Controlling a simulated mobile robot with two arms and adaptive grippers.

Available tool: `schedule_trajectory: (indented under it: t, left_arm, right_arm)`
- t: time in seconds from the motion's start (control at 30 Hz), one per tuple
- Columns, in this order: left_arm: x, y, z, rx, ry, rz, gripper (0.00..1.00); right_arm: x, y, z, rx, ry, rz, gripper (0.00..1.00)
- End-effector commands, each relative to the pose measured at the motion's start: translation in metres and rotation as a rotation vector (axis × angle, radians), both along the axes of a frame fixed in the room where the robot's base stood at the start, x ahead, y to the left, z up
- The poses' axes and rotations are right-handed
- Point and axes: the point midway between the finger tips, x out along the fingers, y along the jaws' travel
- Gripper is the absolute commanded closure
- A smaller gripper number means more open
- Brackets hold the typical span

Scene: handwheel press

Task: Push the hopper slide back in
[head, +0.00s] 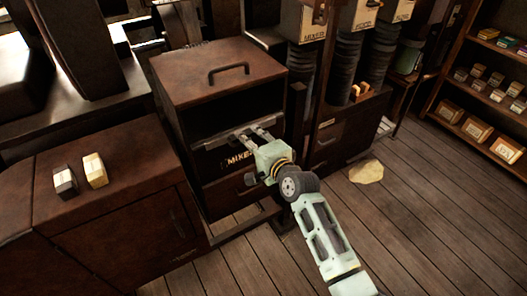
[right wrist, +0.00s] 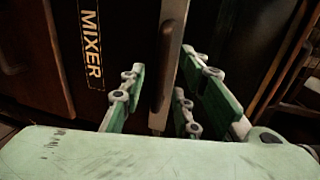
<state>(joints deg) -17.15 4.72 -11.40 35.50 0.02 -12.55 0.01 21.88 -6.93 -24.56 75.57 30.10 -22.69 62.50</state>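A brown metal box (head: 215,70) with a bar handle on its lid stands at the centre of the head view, its front open and dark. Below the opening is a front panel labelled MIXER (head: 238,160), partly hidden by my right gripper (head: 250,137). In the right wrist view the MIXER label (right wrist: 91,45) runs sideways, and a grey handle bar (right wrist: 168,60) lies between the spread fingers of the right gripper (right wrist: 168,95). Contact with the bar cannot be told. Which part is the hopper slide is not clear. My left gripper is out of view.
Labelled hoppers (head: 312,20) with black ribbed hoses (head: 346,70) stand behind at the right. A brown cabinet (head: 120,215) at the left bears two small blocks (head: 95,170). A shelf (head: 490,95) with boxes is at far right. The wooden floor (head: 420,225) is mostly clear.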

Motion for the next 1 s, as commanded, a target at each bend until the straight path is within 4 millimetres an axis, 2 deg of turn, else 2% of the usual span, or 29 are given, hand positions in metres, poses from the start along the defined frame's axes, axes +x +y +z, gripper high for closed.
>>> schedule_trajectory:
  t: [0.4,0.6,1.0]
  left_arm:
    - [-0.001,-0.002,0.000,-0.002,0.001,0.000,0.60]
    - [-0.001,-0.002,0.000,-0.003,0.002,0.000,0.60]
    - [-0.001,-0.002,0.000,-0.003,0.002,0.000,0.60]
  right_arm:
    - [-0.054,-0.041,0.013,-0.001,0.000,-0.003,0.71]
    - [-0.075,-0.055,0.019,-0.002,0.001,-0.002,0.71]
    - [-0.084,-0.062,0.022,-0.001,0.001,-0.002,0.71]
